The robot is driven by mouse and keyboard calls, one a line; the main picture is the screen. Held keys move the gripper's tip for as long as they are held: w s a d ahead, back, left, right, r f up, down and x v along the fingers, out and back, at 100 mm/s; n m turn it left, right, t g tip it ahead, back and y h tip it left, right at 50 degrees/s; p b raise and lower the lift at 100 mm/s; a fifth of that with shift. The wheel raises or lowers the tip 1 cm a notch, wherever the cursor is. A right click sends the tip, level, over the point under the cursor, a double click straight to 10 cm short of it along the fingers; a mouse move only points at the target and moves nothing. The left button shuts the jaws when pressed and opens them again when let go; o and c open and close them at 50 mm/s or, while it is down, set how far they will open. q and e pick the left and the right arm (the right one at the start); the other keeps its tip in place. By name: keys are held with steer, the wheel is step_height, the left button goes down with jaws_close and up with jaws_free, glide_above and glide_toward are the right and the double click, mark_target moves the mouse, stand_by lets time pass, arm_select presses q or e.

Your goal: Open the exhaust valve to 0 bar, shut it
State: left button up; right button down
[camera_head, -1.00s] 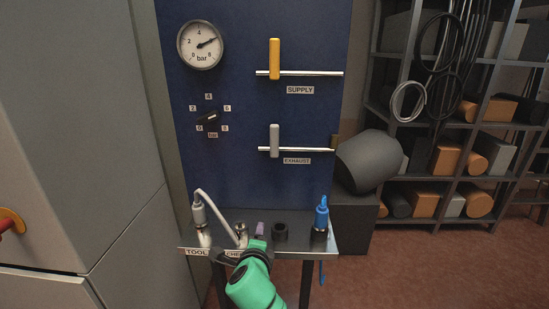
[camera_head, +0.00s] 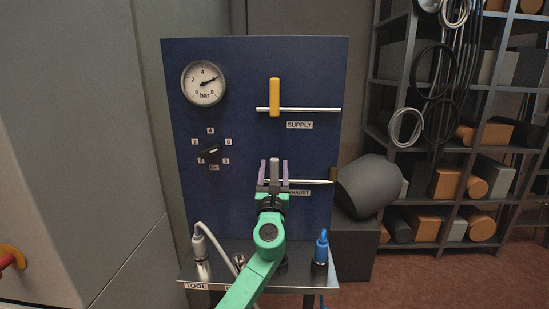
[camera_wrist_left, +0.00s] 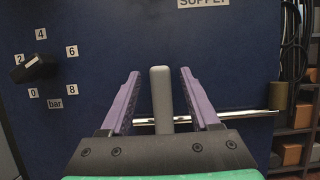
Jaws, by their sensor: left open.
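The exhaust valve's grey handle (camera_head: 273,172) stands upright across its horizontal metal pipe (camera_head: 311,181) on the blue panel. My left gripper (camera_head: 273,165) is open in front of the panel, with one purple finger on each side of the handle. In the left wrist view the handle (camera_wrist_left: 161,92) rises between the open fingers (camera_wrist_left: 161,85), with visible gaps on both sides. The EXHAUST label (camera_head: 299,192) is partly covered by the gripper. The pressure gauge (camera_head: 204,83) has its needle pointing right and slightly up, well above 0. My right gripper is not in view.
The yellow supply handle (camera_head: 274,97) stands upright above. A black selector knob (camera_head: 210,150) sits left of the gripper. Below, a metal shelf (camera_head: 188,274) carries a white-hosed fitting (camera_head: 199,245) and a blue-topped connector (camera_head: 321,248). A grey tank (camera_head: 368,185) stands right of the panel.

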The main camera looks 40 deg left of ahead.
arm_select(q)
steer(key=shift+x, duration=1.25)
jaws_close()
steer(key=shift+d+f, duration=0.1)
stand_by(0.3)
